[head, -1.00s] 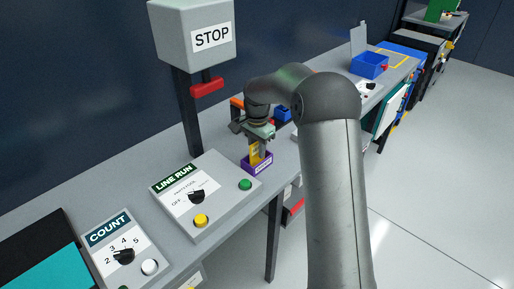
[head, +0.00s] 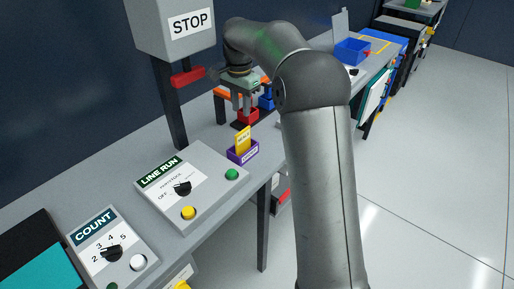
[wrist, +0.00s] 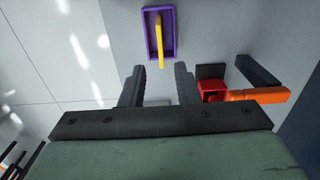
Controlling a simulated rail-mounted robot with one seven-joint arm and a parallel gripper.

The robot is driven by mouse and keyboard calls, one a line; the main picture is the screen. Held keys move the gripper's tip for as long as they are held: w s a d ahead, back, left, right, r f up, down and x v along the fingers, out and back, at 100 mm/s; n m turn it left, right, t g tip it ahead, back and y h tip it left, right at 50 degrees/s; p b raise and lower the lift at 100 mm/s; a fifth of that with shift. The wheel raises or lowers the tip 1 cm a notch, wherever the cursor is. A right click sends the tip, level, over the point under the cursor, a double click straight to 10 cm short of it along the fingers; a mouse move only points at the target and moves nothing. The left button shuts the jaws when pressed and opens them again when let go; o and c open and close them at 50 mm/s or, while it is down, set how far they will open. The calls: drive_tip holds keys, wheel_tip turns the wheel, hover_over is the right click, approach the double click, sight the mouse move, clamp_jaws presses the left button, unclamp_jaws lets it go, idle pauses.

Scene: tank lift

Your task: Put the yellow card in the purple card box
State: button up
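The yellow card (head: 243,139) stands upright in the purple card box (head: 243,155), its top sticking out above the rim. The box sits on the grey bench beside the LINE RUN panel. The wrist view shows the yellow card (wrist: 160,42) inside the rim of the purple box (wrist: 149,40). My gripper (head: 246,110) is up and behind the box in the head view, apart from the card. In the wrist view my gripper (wrist: 158,78) has its two fingers spread with nothing between them.
A red block (wrist: 213,89) and an orange piece (wrist: 258,95) lie on the bench near my right finger in the wrist view. The STOP box (head: 188,22) stands on a post at the left. The LINE RUN panel (head: 195,190) is in front. A blue bin (head: 352,50) is farther back.

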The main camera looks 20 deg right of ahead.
drive_tip(key=s+n, duration=0.6)
drive_tip(key=s, duration=1.3)
drive_tip(key=s+f+n, duration=0.2)
drive_tip(key=s+f, duration=0.1)
drive_tip(key=s, duration=0.6)
drive_tip(key=s+f+n, duration=0.3)
drive_tip(key=s+f, duration=0.1)
drive_tip(key=s, duration=0.5)
drive_tip(key=shift+t, duration=0.3)
drive_tip(key=shift+a, duration=0.1)
